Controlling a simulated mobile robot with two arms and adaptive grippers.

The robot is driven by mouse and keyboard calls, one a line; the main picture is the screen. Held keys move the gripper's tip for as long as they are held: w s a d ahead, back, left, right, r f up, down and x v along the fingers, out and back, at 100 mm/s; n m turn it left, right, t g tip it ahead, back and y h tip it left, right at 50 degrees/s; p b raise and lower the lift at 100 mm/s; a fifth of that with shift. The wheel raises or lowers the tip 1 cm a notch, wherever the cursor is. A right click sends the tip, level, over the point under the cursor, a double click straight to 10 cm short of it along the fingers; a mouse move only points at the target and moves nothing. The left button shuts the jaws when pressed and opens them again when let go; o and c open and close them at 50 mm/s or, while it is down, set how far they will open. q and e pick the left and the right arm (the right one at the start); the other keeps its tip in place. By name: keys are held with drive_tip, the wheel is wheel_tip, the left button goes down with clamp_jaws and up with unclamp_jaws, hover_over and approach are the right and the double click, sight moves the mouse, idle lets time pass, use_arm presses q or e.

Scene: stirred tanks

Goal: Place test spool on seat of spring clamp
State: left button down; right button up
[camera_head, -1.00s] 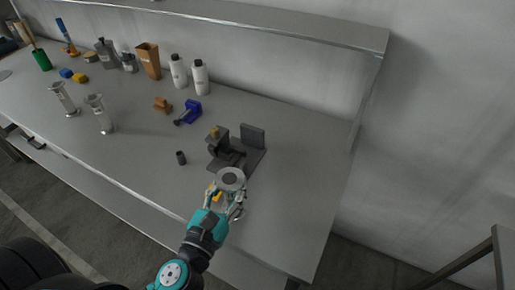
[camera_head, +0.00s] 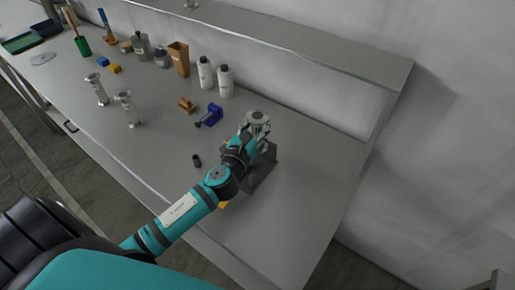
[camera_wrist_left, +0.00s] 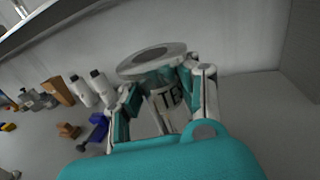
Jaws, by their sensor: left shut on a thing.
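The test spool is a grey metal piece with a round flange on top; its flange (camera_head: 258,117) shows in the head view. In the left wrist view the spool (camera_wrist_left: 152,60) fills the middle, with part of a dark label reading "TE" on its body. My left gripper (camera_head: 255,132) is shut on the spool's body below the flange and holds it at the spring clamp. The spring clamp (camera_head: 264,172) is dark grey and stands on the bench; my arm and gripper hide most of it, including its seat. Whether spool and seat touch cannot be told. My right gripper is out of view.
Two similar metal spools (camera_head: 128,110) stand to the left. A blue vise-like tool (camera_head: 211,115), an orange-brown block (camera_head: 187,105) and a small black cylinder (camera_head: 197,160) lie nearer. White bottles (camera_head: 225,82) stand at the back. The bench's right end (camera_head: 320,180) is clear.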

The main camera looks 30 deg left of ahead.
use_arm(q)
wheel_tip(320, 180, down, 4)
drive_tip(key=shift+f+b, duration=0.1)
drive_tip(key=shift+b, duration=0.45)
drive_tip(key=shift+f, duration=0.35)
wheel_tip(320, 180, down, 3)
drive_tip(key=shift+f+b, duration=0.1)
drive_tip(key=shift+b, duration=1.05)
drive_tip(key=shift+f, duration=0.45)
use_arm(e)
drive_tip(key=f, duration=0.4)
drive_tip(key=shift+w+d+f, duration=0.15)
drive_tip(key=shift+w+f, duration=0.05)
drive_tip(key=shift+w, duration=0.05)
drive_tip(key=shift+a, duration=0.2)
